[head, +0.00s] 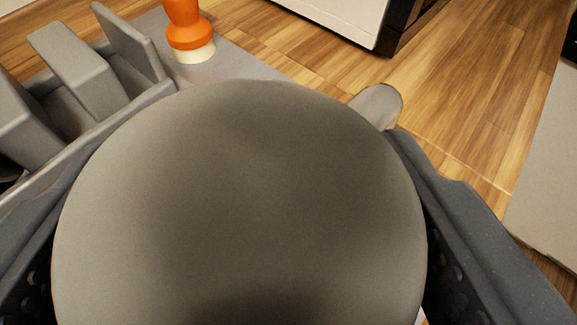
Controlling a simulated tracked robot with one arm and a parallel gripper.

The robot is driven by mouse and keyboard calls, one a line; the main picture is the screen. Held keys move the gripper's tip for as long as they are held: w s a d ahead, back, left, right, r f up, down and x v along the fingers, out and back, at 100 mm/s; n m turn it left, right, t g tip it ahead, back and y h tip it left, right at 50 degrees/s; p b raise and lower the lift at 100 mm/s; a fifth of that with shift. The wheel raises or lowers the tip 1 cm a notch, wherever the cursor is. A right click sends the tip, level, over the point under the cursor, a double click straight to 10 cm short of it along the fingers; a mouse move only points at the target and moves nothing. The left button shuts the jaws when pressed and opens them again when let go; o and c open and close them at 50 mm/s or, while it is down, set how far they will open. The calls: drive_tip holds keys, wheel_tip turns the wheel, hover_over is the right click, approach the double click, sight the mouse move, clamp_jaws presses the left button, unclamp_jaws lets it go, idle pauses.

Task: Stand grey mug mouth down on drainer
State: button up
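The grey mug (240,190) fills the middle of the view, very close to the camera. A smooth round face is turned toward me, with no opening visible. A stub that looks like its handle (380,105) sticks out at the upper right. My gripper (285,115) has one dark finger on each side of the mug and appears shut on it. The mug hides what is directly beneath and beyond it. A grey rack with upright slats (75,65), possibly the drainer, is at the upper left. I cannot tell whether the mug touches anything below.
An orange object with a cream base (190,30) stands on a flat grey surface (235,65) beside the rack. A white and dark appliance (345,18) is at the top. A pale slab (550,175) lies at the right edge. Wooden counter (470,100) between them is clear.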

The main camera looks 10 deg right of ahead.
drive_tip(key=shift+a+f+b, duration=0.15)
drive_tip(key=shift+f+b, duration=0.6)
drive_tip(key=shift+f, duration=0.2)
wheel_tip(320, 180, down, 7)
drive_tip(key=b, duration=0.7)
drive_tip(key=shift+w+a+f, duration=0.1)
drive_tip(key=shift+f+b, duration=0.35)
drive_tip(key=shift+b, duration=0.1)
drive_tip(key=o, duration=1.3)
drive_tip(key=shift+c, duration=0.2)
drive_tip(key=shift+s+r, duration=0.2)
drive_tip(key=shift+s, duration=0.05)
